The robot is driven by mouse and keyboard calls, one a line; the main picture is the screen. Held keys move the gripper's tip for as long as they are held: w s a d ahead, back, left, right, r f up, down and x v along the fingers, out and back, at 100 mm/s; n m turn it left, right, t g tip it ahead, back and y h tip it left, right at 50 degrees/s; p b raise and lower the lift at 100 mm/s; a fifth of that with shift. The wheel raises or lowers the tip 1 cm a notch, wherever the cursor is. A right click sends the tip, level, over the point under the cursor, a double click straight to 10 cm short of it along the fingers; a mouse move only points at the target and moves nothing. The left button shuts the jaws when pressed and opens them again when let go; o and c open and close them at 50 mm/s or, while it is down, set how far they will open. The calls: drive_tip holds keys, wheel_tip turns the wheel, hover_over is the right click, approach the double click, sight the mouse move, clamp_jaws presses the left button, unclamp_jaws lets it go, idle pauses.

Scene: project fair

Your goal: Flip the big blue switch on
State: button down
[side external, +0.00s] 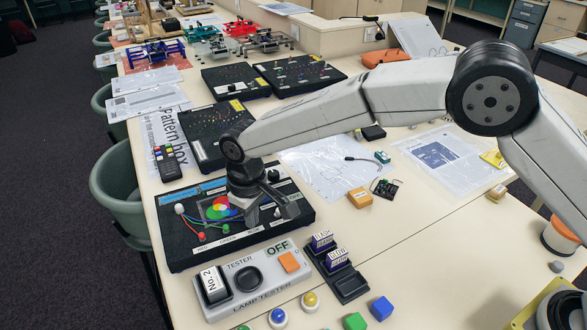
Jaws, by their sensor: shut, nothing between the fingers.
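A black panel (185,252) on the table carries a colour wheel (220,208) of overlapping coloured circles, with red, green and blue lines on it. A white-tipped lever (179,209) stands at its left and a red knob (201,236) near its front edge. My gripper (268,212) is shut and empty, pointing down over the right half of this panel. It hides part of the panel behind and under it. I cannot make out a big blue switch; it may be hidden by my gripper. I cannot tell whether the fingers touch anything.
A grey lamp tester (262,284) with an OFF label and an orange button (289,262) stands in front of the panel. More black boards (236,84) lie behind.

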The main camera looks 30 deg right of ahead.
sight(257, 228)
drive_tip(key=shift+f, duration=1.3)
drive_tip(key=shift+w+f, duration=0.1)
drive_tip(key=shift+w, duration=0.8)
idle(0.6)
drive_tip(key=shift+r, duration=0.2)
drive_tip(key=shift+s+r, duration=0.15)
drive_tip(key=shift+r, duration=1.55)
drive_tip(key=shift+s+r, duration=0.15)
drive_tip(key=shift+r, duration=1.55)
drive_tip(key=s+d+r+m+t, duration=0.1)
drive_tip(key=s+d+m, duration=0.1)
drive_tip(key=d, duration=0.7)
drive_tip(key=s+d+m, duration=0.1)
drive_tip(key=s+d, duration=0.2)
drive_tip(key=d, duration=0.7)
drive_tip(key=s+d+f+m+t, duration=0.1)
drive_tip(key=s+d+f+m, duration=0.1)
drive_tip(key=s+d, duration=1)
drive_tip(key=shift+s+d+m+t, duration=0.3)
drive_tip(key=shift+s+m, duration=0.2)
drive_tip(key=shift+s, duration=1.1)
